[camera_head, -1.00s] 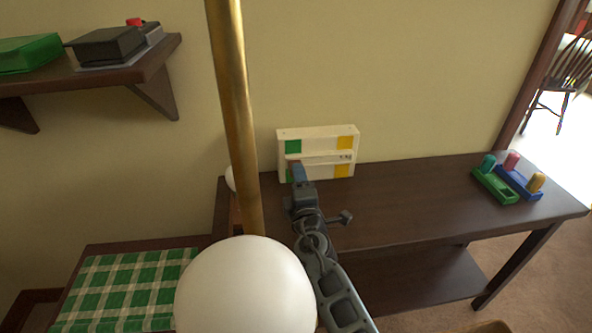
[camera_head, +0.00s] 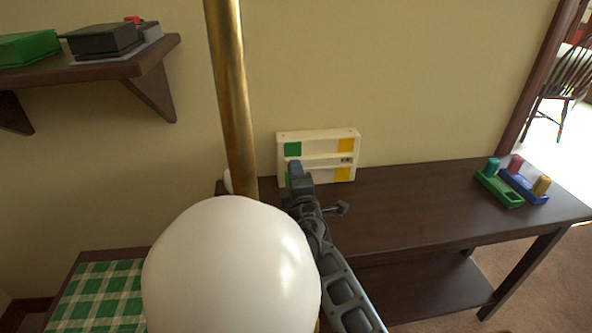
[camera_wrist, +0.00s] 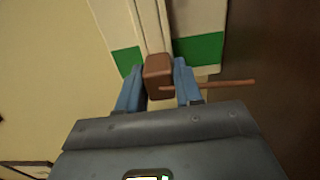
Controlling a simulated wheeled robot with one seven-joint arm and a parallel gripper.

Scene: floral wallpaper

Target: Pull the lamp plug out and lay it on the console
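The brown lamp plug (camera_wrist: 158,78) sits between the two blue fingers of my gripper (camera_wrist: 159,84) in the wrist view. It fills the gap, and the fingers look shut on it. A thin brown cord (camera_wrist: 222,84) runs right from it. The plug lies in front of the white box (camera_wrist: 204,18) with green and yellow patches; whether it is still seated there I cannot tell. In the head view my gripper (camera_head: 296,172) is at the front of this box (camera_head: 320,148), and the plug is hidden. The box stands at the back of the dark wooden console (camera_head: 420,205).
A brass pole (camera_head: 232,100) and a large white globe (camera_head: 230,270) block part of the head view. A green and a blue tray with coloured pegs (camera_head: 515,182) stand at the console's right end. The console's middle is clear. A shelf (camera_head: 120,68) hangs at upper left.

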